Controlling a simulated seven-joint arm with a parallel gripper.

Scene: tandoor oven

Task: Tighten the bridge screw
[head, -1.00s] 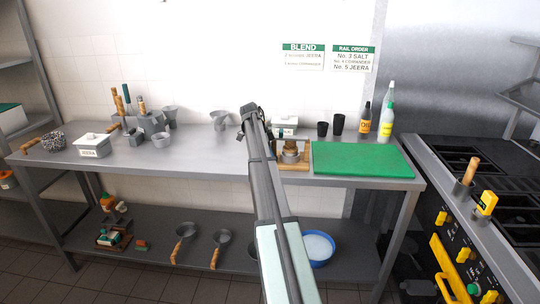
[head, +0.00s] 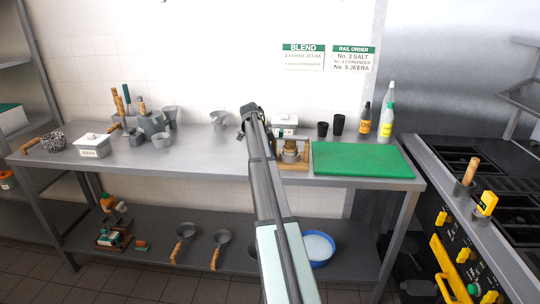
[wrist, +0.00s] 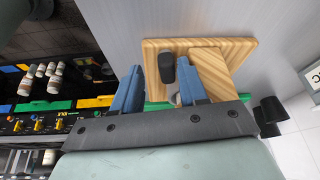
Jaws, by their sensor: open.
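A wooden stand (head: 293,167) with a round metal and wood piece on it sits on the steel table, left of the green board. In the wrist view, a striped wooden board (wrist: 240,46) carries a dark rounded knob (wrist: 167,70). I cannot tell whether this knob is the bridge screw. My gripper (wrist: 160,72) is open, its two blue fingers spread on either side of the knob in that view. Whether they touch it is unclear. In the head view my arm reaches over the table left of the stand and its fingers cannot be made out.
The green board (head: 362,159) lies right of the stand. A white lidded box (head: 285,121) and black cups (head: 338,124) stand behind. Bottles (head: 386,122) stand at the back right. The stove (head: 480,200) is on the right. The table's left middle (head: 205,155) is clear.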

